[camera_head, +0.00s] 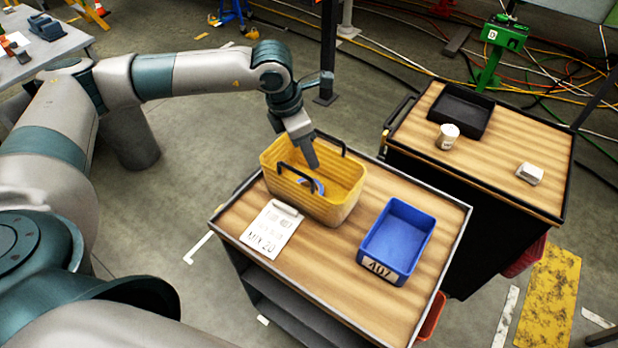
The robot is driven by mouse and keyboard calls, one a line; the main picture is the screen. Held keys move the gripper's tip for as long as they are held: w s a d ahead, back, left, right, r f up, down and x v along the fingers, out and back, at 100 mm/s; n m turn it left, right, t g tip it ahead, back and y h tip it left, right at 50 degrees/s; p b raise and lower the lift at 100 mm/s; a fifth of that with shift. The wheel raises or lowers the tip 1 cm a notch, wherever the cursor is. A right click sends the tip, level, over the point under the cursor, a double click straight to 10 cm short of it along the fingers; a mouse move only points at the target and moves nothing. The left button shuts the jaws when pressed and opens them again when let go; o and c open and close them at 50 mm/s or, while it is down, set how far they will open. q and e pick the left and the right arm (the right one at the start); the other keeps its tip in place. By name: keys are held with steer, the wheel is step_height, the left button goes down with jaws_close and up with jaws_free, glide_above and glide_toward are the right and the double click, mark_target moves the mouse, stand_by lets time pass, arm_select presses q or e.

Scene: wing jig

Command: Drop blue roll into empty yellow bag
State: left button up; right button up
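The yellow bag (342,205), an open-topped tub with black handles, stands on the left cart's wooden top. A small blue thing, which looks like the blue roll (319,187), shows inside the bag, low and near its middle. My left gripper (313,166) points down into the bag's opening, with its tip just above the blue roll. The fingers are too small and edge-on to tell whether they are open or shut, or whether they touch the roll. The bag's front wall hides part of the inside. My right gripper is not in view.
A blue bin (397,240) with a label stands right of the bag. A white printed sheet (271,229) lies in front of it. The right cart (497,160) holds a black tray (461,110), a white cup (447,137) and a small white block (530,174).

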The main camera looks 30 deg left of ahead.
arm_select(q)
steer(key=shift+r, duration=0.1)
steer(key=b+v, duration=0.6)
steer(key=v, duration=1.1)
steer(key=shift+r, duration=0.1)
stand_by(0.3)
